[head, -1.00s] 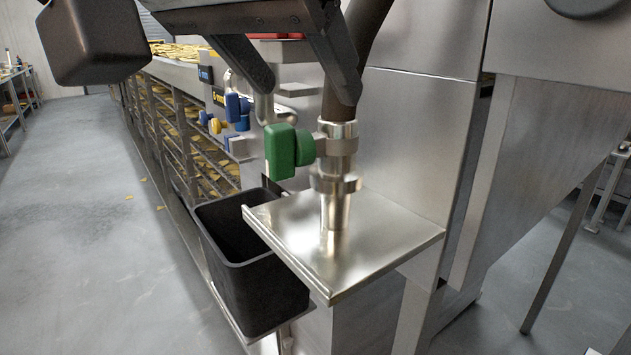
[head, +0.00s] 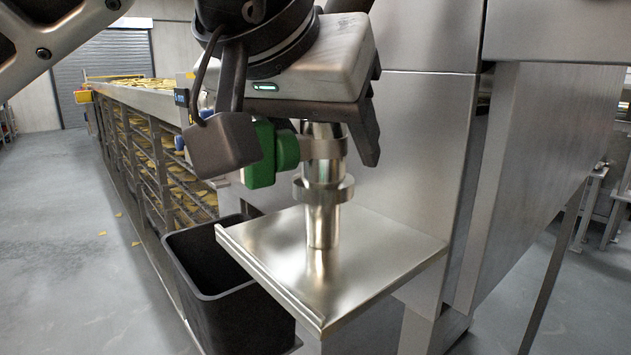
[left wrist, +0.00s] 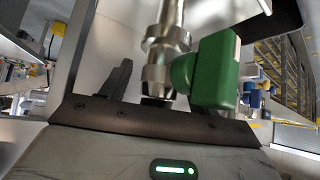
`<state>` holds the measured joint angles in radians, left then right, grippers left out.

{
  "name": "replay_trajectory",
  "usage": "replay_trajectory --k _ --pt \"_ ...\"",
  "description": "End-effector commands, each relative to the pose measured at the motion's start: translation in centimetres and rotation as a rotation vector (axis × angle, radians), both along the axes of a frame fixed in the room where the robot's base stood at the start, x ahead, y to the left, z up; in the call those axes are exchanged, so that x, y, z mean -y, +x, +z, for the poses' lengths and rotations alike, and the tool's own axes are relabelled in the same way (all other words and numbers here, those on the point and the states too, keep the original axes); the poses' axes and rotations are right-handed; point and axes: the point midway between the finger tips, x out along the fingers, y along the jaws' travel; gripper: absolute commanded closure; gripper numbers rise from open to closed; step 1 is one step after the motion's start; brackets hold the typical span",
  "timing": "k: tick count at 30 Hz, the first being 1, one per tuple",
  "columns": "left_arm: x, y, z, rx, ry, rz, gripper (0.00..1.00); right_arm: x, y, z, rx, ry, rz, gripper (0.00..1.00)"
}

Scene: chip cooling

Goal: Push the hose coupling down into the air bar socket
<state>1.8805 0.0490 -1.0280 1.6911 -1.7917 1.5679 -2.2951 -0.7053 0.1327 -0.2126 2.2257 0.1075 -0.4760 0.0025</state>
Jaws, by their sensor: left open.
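The metal hose coupling (head: 325,147) stands upright under my left gripper, in line with the metal air bar socket (head: 322,225) on the steel shelf. The exact seam between them cannot be told. My left gripper (head: 318,138) is open, low at the coupling's top end. One dark finger shows right of the coupling; the other is hidden behind the green block. In the left wrist view, the coupling (left wrist: 157,73) appears inverted between the finger on its left and the green block. The dark hose (head: 347,5) shows behind my wrist. My right gripper is not in view.
A green valve block (head: 262,155) sits close beside the coupling. The steel shelf (head: 385,250) is otherwise clear. A black bin (head: 235,310) stands left of it. A conveyor with chip racks (head: 150,155) runs back left; steel machine panels (head: 425,130) stand at the right.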

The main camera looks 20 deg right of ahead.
Motion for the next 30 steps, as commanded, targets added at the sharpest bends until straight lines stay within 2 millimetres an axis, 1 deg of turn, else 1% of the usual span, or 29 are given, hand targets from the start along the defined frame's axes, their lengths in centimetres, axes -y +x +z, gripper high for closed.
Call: replay_trajectory --k 1,2,3,5,6,7,8,16,20,23,26,30 --pt "0.0 0.0 0.1 0.000 0.000 0.000 0.39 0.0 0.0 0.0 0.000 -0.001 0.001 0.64" --pt "0.0 0.0 0.1 0.000 0.000 0.000 0.47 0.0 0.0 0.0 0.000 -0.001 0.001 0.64" --pt "0.0 0.0 0.1 0.000 0.000 0.000 0.58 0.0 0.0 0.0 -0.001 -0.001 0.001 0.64" --pt "0.0 0.0 0.1 0.000 0.000 0.000 0.75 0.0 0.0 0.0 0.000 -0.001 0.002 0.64" --pt "0.0 0.0 0.1 0.000 0.000 0.000 0.86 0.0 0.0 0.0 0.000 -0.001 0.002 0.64" --pt "0.0 0.0 0.1 0.000 0.000 0.000 0.94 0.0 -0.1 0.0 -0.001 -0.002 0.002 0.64" --pt "0.0 0.0 0.1 0.000 0.000 0.000 0.98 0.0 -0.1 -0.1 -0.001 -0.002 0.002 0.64" --pt "-0.1 0.0 0.3 0.002 -0.002 0.001 0.98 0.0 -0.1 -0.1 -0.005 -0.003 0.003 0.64" --pt "-0.2 0.0 1.1 0.002 -0.002 0.004 0.98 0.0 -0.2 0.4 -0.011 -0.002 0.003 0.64" --pt "-0.3 0.1 2.2 0.003 -0.003 0.008 0.98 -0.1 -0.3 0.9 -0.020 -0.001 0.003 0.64" --pt "-0.6 0.2 4.0 0.002 -0.002 0.016 0.98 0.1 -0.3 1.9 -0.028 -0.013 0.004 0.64" --pt "-2.1 -0.4 6.6 0.005 -0.005 0.012 0.98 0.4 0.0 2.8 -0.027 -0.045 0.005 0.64"
